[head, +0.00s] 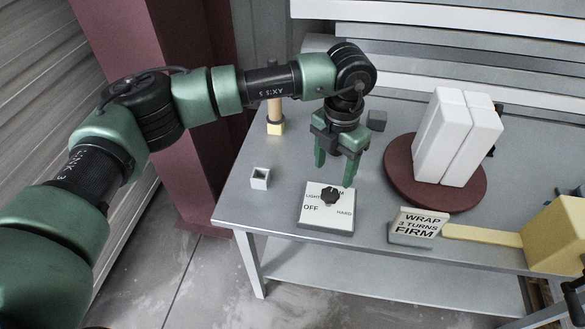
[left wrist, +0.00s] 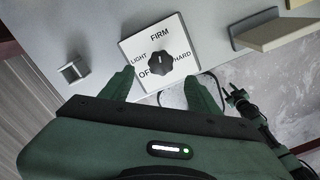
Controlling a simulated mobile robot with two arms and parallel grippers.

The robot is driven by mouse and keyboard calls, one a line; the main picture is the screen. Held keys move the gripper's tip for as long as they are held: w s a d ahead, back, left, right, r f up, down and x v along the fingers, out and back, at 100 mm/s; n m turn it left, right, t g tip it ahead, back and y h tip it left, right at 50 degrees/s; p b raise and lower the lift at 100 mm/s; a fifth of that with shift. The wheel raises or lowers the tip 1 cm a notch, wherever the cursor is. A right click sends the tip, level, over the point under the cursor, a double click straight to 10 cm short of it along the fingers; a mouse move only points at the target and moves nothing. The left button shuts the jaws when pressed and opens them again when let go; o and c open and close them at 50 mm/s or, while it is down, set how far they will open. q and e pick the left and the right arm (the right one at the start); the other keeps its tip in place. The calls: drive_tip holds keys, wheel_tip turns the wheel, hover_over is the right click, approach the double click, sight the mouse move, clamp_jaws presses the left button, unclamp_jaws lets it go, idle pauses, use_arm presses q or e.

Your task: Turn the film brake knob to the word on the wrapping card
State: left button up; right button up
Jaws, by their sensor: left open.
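The film brake knob (head: 330,195) is black and sits on a white dial plate (head: 343,224) with OFF, LIGHT, FIRM and HARD around it. The knob also shows in the left wrist view (left wrist: 160,66); I cannot tell clearly which word it points to. The wrapping card (head: 417,224) reads WRAP 3 TURNS FIRM. My left gripper (head: 335,173) is open, pointing down above the dial plate. In the left wrist view its fingers (left wrist: 160,78) stand apart on either side of the knob, without clear contact. A dark part at the right edge may be my right gripper (head: 575,287); its jaws are unclear.
A dark red turntable (head: 455,200) bearing white boards (head: 458,135) stands right of the dial. A yellow block (head: 555,237) with a long pale bar lies at the right. A small open square holder (head: 260,178) stands left of the dial. A post with a yellow base (head: 275,127) stands behind.

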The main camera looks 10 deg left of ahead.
sight(330, 193)
use_arm(q)
drive_tip(key=shift+s+f, duration=0.1)
drive_tip(key=shift+f, duration=0.2)
wheel_tip(330, 193, down, 2)
drive_tip(key=shift+s+d+f+p, duration=0.1)
drive_tip(key=shift+s+f+p, duration=0.1)
drive_tip(key=shift+p, duration=0.3)
wheel_tip(330, 193, down, 4)
drive_tip(key=shift+w+r+p, duration=0.15)
drive_tip(key=shift+r+p, duration=0.05)
drive_tip(key=shift+p, duration=0.2)
drive_tip(key=shift+f, duration=0.55)
clamp_jaws()
drive_tip(key=shift+f+b, duration=0.2)
drive_tip(key=shift+b, duration=0.6)
drive_tip(key=shift+w+r+m+b, duration=0.1)
drive_tip(key=shift+m+b, duration=0.2)
drive_tip(key=shift+m, duration=0.2)
drive_tip(key=shift+r, duration=0.1)
use_arm(e)
drive_tip(key=shift+s, duration=0.5)
use_arm(q)
unclamp_jaws()
